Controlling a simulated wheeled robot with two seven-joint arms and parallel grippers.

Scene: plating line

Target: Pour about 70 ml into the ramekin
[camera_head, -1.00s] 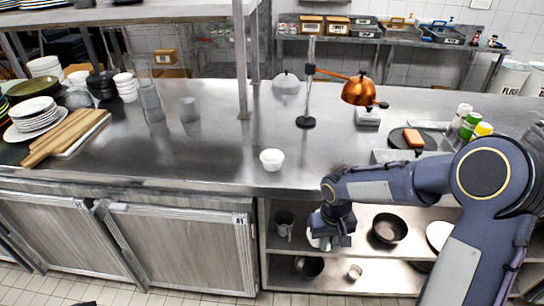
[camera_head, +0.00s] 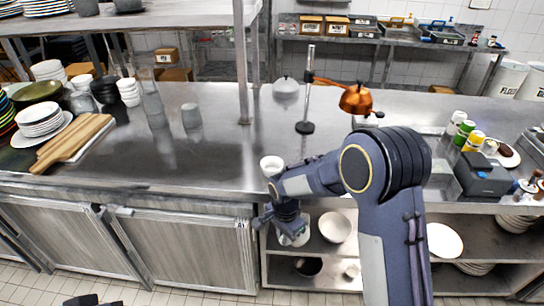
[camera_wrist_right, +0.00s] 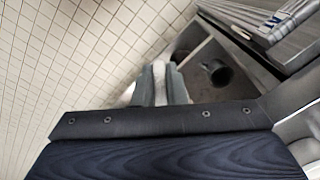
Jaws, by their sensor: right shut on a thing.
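The white ramekin (camera_head: 271,166) stands upright on the steel counter near its front edge, just above my right wrist in the head view. My right gripper (camera_head: 291,228) is below the counter edge, in front of the open lower shelves. It is shut on a pale, whitish vessel (camera_head: 298,238), partly hidden by the fingers. In the right wrist view the gripper fingers (camera_wrist_right: 160,85) close on a narrow white part (camera_wrist_right: 158,78). The vessel's contents cannot be seen. A dark part at the head view's bottom left edge may be my left gripper; its jaws cannot be made out.
A dark mug (camera_wrist_right: 217,72) stands on the shelf in the wrist view. A white bowl (camera_head: 335,227) is on the shelf right of my gripper. A lamp stand (camera_head: 305,127) and a cutting board (camera_head: 75,140) are on the counter.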

